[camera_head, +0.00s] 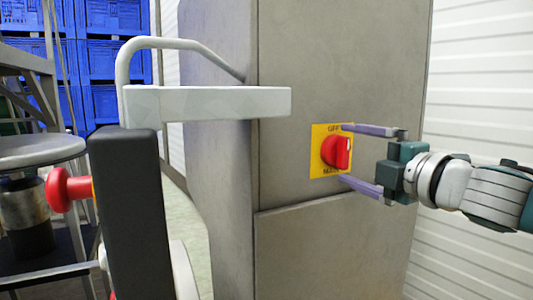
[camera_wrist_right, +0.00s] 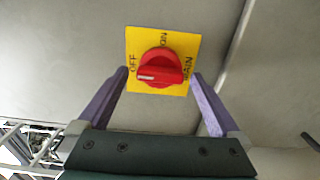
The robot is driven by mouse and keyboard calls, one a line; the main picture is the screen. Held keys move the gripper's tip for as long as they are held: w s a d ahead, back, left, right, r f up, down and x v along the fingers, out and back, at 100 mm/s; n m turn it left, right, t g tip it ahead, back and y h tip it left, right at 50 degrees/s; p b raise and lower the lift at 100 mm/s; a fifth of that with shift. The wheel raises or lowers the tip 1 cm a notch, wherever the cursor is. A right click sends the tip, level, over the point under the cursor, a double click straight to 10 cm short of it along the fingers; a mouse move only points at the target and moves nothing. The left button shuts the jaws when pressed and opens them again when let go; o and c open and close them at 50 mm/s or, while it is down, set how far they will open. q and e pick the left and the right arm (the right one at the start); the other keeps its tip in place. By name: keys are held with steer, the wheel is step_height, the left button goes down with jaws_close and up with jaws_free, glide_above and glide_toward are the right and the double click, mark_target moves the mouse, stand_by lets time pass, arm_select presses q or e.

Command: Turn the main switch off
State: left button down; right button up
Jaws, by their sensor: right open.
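The main switch is a red rotary knob (camera_head: 336,152) on a yellow plate (camera_head: 318,165) on the grey cabinet's front. In the right wrist view, the knob (camera_wrist_right: 157,70) has its grip bar lying level, with a white mark at its left end, on the side of the word OFF. The yellow plate (camera_wrist_right: 185,45) also bears ON and MAIN. My right gripper (camera_head: 346,154) is open, its purple fingers above and below the knob in the head view. In the wrist view the fingers (camera_wrist_right: 160,74) are on either side, apart from the knob. My left gripper is out of view.
The grey cabinet (camera_head: 340,60) fills the middle. A light grey bar and bent tube (camera_head: 210,103) stand in front of it, with a dark post bearing a red button (camera_head: 65,189). Blue crates (camera_head: 113,60) are stacked behind at the left. A ribbed white wall (camera_head: 480,90) is at the right.

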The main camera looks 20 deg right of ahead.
steer(key=shift+s+f, duration=0.1)
steer(key=shift+s, duration=0.15)
steer(key=s+b, duration=0.2)
steer(key=s, duration=0.7)
steer(key=shift+s+d, duration=0.2)
steer(key=shift+d, duration=0.2)
